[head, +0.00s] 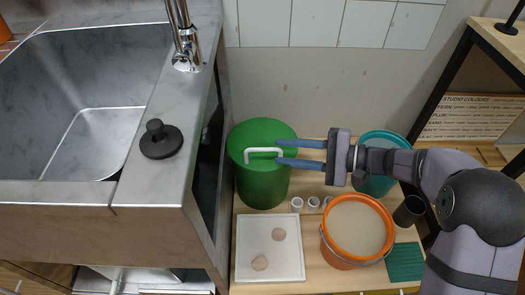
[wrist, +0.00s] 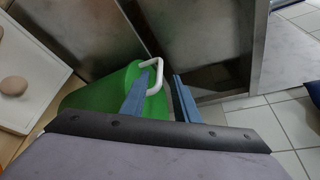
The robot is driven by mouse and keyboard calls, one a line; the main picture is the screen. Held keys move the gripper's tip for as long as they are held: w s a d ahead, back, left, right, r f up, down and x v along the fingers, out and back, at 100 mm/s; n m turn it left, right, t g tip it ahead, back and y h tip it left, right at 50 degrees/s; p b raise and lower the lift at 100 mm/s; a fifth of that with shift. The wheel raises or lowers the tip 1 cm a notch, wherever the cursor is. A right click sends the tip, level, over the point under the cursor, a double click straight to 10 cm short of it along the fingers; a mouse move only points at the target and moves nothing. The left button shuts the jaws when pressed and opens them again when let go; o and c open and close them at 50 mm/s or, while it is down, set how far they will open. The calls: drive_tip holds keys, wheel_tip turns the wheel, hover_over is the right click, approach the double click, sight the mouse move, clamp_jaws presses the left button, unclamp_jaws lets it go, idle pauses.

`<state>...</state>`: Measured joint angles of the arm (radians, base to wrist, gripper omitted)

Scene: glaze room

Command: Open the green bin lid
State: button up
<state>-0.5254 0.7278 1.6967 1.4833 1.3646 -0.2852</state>
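The green bin (head: 262,188) stands on the wooden surface beside the sink unit, with its round green lid (head: 262,133) on top, apparently closed. A white bar handle (head: 264,150) is on the lid; it also shows in the wrist view (wrist: 157,64). My gripper (head: 277,153) is open, its two blue fingers reaching in from the right over the lid. In the head view the handle's right end shows between the fingertips. In the wrist view the left finger covers part of the handle; I cannot tell whether they touch.
The steel sink unit (head: 206,112) rises just left of the bin. A white tray (head: 270,273) with two pale lumps lies in front. Small white cups (head: 297,203), an orange bucket (head: 339,257) and a teal bucket (head: 377,184) stand to the right. The wall is close behind.

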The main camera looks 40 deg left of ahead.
sight(268, 150)
drive_tip(key=shift+b+x, duration=0.55)
drive_tip(key=shift+x, duration=2.9)
clamp_jaws()
